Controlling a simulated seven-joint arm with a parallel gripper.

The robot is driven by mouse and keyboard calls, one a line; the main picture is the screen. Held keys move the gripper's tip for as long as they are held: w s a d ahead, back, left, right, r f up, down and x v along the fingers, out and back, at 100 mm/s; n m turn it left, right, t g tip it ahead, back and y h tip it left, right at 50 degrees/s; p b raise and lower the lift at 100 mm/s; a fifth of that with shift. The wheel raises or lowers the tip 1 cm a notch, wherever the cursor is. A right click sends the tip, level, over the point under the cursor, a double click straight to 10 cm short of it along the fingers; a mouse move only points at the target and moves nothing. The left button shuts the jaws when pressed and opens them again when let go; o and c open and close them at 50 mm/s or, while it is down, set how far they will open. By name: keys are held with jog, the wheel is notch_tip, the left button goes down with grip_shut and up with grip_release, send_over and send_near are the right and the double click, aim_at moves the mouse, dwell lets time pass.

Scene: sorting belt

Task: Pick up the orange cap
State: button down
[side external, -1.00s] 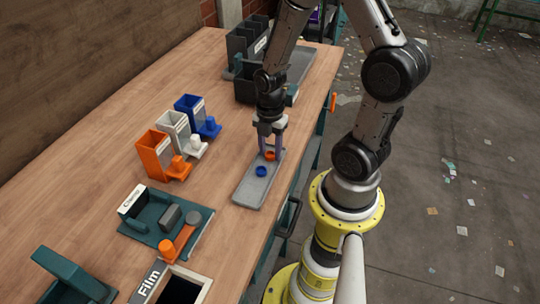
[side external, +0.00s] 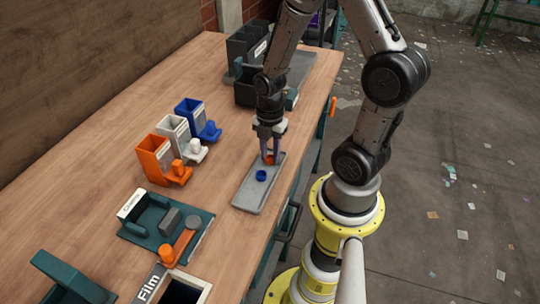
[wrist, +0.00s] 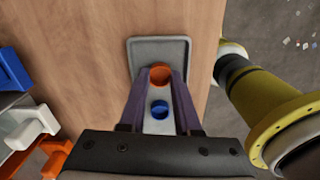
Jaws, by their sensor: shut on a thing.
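The orange cap (side external: 269,159) is at the far end of the grey tray (side external: 249,192), between the fingertips of my gripper (side external: 270,157). In the wrist view the orange cap (wrist: 160,75) sits between the tips of the two purple-grey fingers, which touch its sides. My gripper is shut on it, pointing down. I cannot tell whether the cap is clear of the tray floor. A blue cap (side external: 261,176) lies in the same tray, nearer the camera; it also shows in the wrist view (wrist: 159,109).
Orange (side external: 155,157), white (side external: 174,131) and blue (side external: 190,110) bins stand left of the tray. A green fixture (side external: 166,225) and a Film box (side external: 185,288) are at the front. Dark bins (side external: 247,43) stand at the back. The table's right edge is close to the tray.

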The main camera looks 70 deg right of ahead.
jog(key=shift+r, duration=0.65)
jog(key=s+a+r, duration=0.2)
jog(key=s+r, duration=0.3)
jog(key=s, duration=0.1)
jog(key=s+a+r, duration=0.3)
jog(key=s+r, duration=0.3)
jog(key=s, duration=0.1)
jog(key=shift+a+r, duration=0.25)
jog(key=shift+a, duration=0.05)
